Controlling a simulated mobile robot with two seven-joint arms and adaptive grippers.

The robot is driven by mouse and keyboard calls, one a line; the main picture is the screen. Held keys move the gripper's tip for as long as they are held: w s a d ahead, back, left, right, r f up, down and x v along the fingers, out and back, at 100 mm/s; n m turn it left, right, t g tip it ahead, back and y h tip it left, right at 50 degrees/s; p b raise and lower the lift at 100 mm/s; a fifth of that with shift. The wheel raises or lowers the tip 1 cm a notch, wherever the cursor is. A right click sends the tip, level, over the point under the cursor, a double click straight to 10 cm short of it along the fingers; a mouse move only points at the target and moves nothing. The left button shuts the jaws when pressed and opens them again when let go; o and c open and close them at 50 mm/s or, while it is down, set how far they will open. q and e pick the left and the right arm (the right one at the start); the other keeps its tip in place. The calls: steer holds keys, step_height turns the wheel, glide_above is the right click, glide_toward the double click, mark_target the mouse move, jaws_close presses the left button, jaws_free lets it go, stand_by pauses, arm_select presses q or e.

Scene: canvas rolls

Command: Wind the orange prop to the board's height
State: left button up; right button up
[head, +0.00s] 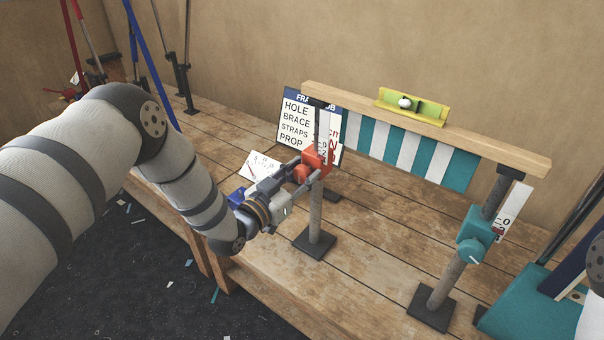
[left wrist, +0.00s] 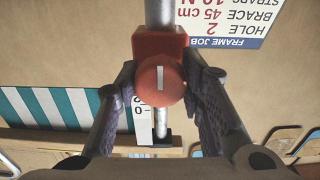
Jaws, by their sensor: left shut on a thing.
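The orange prop (head: 325,157) stands upright on a dark square foot under the left end of the wooden beam (head: 430,128). My left gripper (head: 303,176) is shut on its round orange knob, which shows a white mark in the left wrist view (left wrist: 160,84), with a finger on each side. A white scale (left wrist: 142,120) is partly hidden behind the knob. The teal prop (head: 477,235) stands under the beam's right end. The job board (head: 296,112) is behind the orange prop; its prop line is partly covered. My right gripper is not in view.
A yellow-green level (head: 413,106) lies on the beam, with a teal and white striped cloth (head: 412,152) below. A teal case (head: 525,311) is at right.

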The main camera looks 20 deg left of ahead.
arm_select(q)
steer(key=o, duration=1.2)
steer(key=v, duration=1.2)
steer(key=s+d+f+n+g+y, duration=0.1)
steer(key=s+f+n+g+y, duration=0.25)
steer(key=s+f+g, duration=1.15)
steer(key=s+f+g+y, duration=0.1)
steer(key=s, duration=0.8)
steer(key=s+a+f+g, duration=0.1)
steer(key=s+g, duration=0.1)
steer(key=s, duration=0.7)
steer(key=s+a+f+n+g+y+p, duration=0.1)
steer(key=s, duration=0.8)
steer(key=shift+a+f+g+y, duration=0.1)
steer(key=shift+a+g+y, duration=0.15)
steer(key=shift+g+y, duration=0.1)
